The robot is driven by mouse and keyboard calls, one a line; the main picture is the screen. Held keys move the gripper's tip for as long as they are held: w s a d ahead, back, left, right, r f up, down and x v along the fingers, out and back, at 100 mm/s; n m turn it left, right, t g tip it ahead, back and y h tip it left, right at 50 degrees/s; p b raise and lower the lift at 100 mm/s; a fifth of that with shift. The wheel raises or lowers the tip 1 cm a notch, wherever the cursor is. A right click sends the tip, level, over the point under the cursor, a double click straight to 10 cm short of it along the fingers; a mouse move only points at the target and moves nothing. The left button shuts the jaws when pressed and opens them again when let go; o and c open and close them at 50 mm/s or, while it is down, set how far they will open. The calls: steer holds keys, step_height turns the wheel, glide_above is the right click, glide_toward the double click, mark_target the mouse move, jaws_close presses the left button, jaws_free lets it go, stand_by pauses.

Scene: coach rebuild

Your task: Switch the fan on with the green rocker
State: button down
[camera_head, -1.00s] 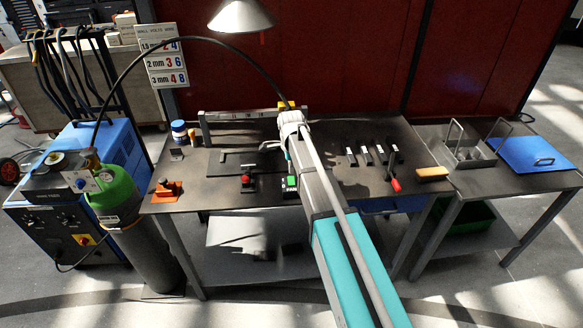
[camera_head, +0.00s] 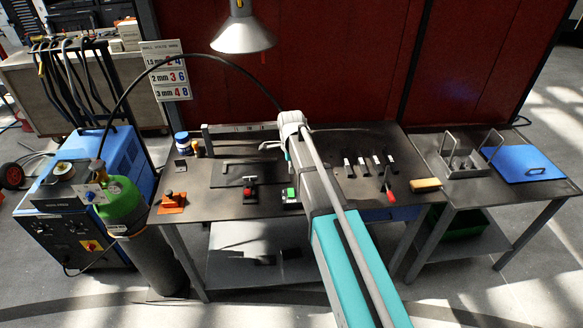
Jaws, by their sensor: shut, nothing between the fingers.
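The green rocker (camera_head: 291,193) sits on a small dark switch box near the front edge of the workbench (camera_head: 225,208), just left of my arm. Whether the rocker is pressed is too small to tell. My gripper (camera_head: 265,146) points left above the back half of the bench, beyond the rocker and apart from it. It is shut and empty. The fan itself cannot be made out.
A red button box (camera_head: 249,190) stands left of the rocker. An orange block (camera_head: 172,202) is at the left, a red-handled lever (camera_head: 389,193) at the right. A lamp (camera_head: 243,36) hangs above. A green-topped gas cylinder (camera_head: 122,203) stands left.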

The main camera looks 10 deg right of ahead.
steer(key=shift+s+r+p, duration=0.15)
steer(key=shift+r+p, duration=0.3)
steer(key=shift+r, duration=0.25)
steer(key=s+d+f+n+b, duration=0.2)
steer(key=s+d+n, duration=0.1)
steer(key=s+n, duration=0.6)
steer(key=s+d+f+n+b, duration=0.2)
steer(key=s+d+n, duration=0.1)
steer(key=s+n, duration=0.6)
steer(key=s, duration=0.4)
steer(key=shift+d, duration=0.35)
steer(key=shift+w, duration=0.1)
